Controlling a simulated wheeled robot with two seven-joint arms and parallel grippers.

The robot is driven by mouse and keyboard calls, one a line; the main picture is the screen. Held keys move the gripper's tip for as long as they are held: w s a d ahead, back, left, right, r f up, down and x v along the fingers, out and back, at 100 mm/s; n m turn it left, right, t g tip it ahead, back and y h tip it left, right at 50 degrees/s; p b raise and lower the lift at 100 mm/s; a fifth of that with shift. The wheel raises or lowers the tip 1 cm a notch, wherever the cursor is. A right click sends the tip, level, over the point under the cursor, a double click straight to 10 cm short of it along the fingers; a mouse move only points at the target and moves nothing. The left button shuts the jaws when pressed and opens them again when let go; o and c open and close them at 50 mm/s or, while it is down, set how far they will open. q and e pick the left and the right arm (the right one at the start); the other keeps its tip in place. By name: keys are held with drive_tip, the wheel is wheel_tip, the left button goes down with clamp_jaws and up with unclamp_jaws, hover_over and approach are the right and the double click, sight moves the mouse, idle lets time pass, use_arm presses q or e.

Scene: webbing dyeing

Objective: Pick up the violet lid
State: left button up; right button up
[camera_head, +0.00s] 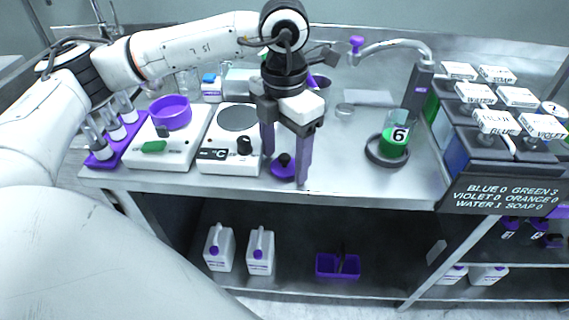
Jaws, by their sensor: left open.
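The violet lid (283,172), dark violet with a small knob on top, lies on the steel bench near its front edge. It is just right of the white hot plate marked C. My left gripper (286,168) points down over it with its jaws open. In the picture the lid shows between the two fingers; the right finger overlaps its right side. I cannot tell how far above the lid the fingertips are, and no contact shows. My right gripper is not in view.
The white hot plate (229,158) stands close left of the lid. A violet bowl (170,113) sits on another white device. A beaker of green liquid marked 6 (395,140) stands on a dark round base to the right. The bench between lid and beaker is clear.

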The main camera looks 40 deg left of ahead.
use_arm(q)
drive_tip(key=shift+f, duration=0.15)
drive_tip(key=c, duration=1.1)
